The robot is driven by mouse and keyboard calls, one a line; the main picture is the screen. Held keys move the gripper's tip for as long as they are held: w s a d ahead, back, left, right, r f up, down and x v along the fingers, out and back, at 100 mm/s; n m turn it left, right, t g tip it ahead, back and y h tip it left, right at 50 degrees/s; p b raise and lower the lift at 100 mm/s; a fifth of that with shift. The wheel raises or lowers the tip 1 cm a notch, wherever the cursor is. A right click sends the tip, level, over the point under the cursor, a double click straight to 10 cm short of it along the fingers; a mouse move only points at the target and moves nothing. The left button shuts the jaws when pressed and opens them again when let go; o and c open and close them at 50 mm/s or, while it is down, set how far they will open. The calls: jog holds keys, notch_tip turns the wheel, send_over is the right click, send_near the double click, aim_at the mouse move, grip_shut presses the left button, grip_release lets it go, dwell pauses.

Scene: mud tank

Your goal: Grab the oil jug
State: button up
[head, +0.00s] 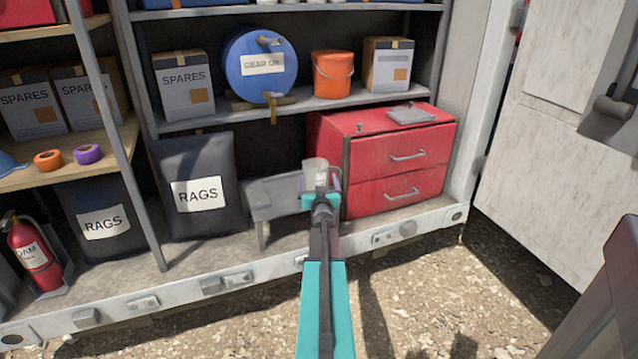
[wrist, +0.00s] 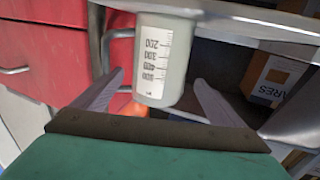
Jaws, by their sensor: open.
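The oil jug (head: 315,168) is a small translucent grey jug with a printed measuring scale. In the head view it is at the low grey bench, in front of the red drawer cabinet, its lower part hidden by my gripper. In the wrist view the jug (wrist: 165,50) shows its white scale label, with a grey curved bar, perhaps its handle, to its left. My gripper (head: 322,190) is right at the jug. In the wrist view my open gripper (wrist: 160,80) has one finger on each side of the jug's near end. Finger contact is not visible.
The grey bench (head: 268,198) stands between the black RAGS bag (head: 215,220) and the red cabinet (head: 385,165). Above is a shelf (head: 210,122) with a blue gear oil drum (head: 245,85), an orange bucket (head: 333,88) and boxes. The gravel in front is clear.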

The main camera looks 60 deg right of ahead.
jog(key=shift+x, duration=1.8)
jog(key=shift+s, duration=0.15)
jog(key=shift+c, duration=0.5)
jog(key=c, duration=1.1)
